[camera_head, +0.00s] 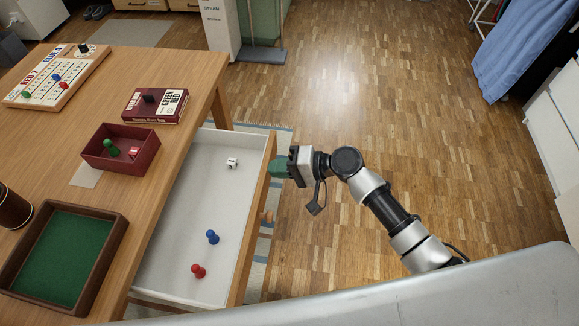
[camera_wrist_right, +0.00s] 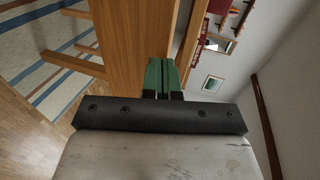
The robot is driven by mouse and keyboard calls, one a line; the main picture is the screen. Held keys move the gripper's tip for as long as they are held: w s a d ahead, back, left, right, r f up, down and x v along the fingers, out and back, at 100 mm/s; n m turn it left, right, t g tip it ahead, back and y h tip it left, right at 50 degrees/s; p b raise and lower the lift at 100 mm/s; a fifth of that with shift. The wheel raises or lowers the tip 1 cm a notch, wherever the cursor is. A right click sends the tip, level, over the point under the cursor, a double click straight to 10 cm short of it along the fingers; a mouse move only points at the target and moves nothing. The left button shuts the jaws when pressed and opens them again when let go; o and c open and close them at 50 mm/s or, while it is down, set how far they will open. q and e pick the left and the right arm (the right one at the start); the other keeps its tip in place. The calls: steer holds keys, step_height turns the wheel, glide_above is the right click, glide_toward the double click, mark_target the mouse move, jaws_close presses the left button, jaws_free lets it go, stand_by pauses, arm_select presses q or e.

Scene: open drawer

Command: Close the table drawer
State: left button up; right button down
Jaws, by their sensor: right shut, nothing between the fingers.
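The table drawer (camera_head: 190,215) is pulled out from the right side of the wooden table (camera_head: 185,110). It is white inside, with a wooden front (camera_head: 262,180) and a round wooden knob (camera_head: 268,217). My right gripper (camera_head: 277,168) is shut and empty, its green fingertips at the outer face of the drawer front, above the knob in the head view. In the right wrist view its fingers (camera_wrist_right: 160,76) are together against or just before a wooden surface; I cannot tell whether they touch. My left gripper is not in view.
A die (camera_head: 232,163), a blue pawn (camera_head: 212,237) and a red pawn (camera_head: 198,271) lie in the drawer. A red box (camera_head: 121,149), a green-lined tray (camera_head: 62,255) and a game board (camera_head: 55,78) are on the table. Floor to the right is clear.

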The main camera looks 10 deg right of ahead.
mark_target(217, 176)
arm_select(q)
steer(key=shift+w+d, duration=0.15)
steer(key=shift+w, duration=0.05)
